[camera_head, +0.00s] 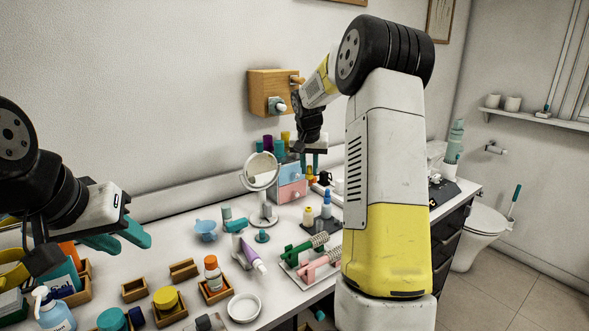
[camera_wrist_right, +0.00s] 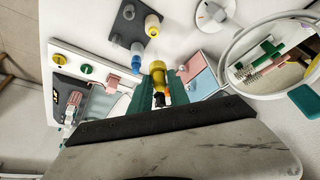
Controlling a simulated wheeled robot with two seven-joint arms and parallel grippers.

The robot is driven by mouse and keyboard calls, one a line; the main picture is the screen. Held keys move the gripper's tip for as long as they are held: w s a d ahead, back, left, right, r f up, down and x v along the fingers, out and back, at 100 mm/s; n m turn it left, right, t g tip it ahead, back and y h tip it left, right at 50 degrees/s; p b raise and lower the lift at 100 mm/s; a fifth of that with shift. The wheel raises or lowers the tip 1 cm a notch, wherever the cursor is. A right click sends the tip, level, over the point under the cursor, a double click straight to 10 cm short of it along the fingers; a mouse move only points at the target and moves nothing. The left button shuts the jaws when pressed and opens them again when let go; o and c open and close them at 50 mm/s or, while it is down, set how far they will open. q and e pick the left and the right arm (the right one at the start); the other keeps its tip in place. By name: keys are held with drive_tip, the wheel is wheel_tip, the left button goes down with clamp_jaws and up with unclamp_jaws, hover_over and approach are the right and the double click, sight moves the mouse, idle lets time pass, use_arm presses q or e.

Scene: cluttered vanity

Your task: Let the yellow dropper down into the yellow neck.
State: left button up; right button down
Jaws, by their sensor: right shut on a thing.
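My right gripper (camera_head: 309,165) hangs above the back of the vanity, shut on the yellow dropper. In the right wrist view the dropper (camera_wrist_right: 158,73) shows its yellow top and dark collar between the teal fingers (camera_wrist_right: 160,92). Its lower end is hard to make out. A small pale bottle with a yellow neck (camera_head: 308,212) stands upright on the vanity, below the gripper and apart from the dropper. In the right wrist view, the yellow neck (camera_wrist_right: 152,21) lies beyond the fingertips. My left gripper (camera_head: 118,238) looks open and empty at the left.
A blue-topped bottle (camera_head: 326,204) stands right beside the yellow-necked one. A round mirror (camera_head: 261,171) and pink and blue drawers (camera_head: 291,187) stand close by. A tray with green and pink brushes (camera_head: 291,264) lies in front. Bottles and small wooden trays crowd the left.

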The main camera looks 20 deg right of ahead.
sight(309, 179)
drive_tip(key=shift+f, duration=2.75)
drive_tip(key=shift+f, duration=2.85)
drive_tip(key=c, duration=1.1)
unclamp_jaws()
drive_tip(key=shift+c, duration=0.2)
drive_tip(key=v, duration=0.7)
drive_tip(key=shift+s+r, duration=0.15)
drive_tip(key=shift+r, duration=0.15)
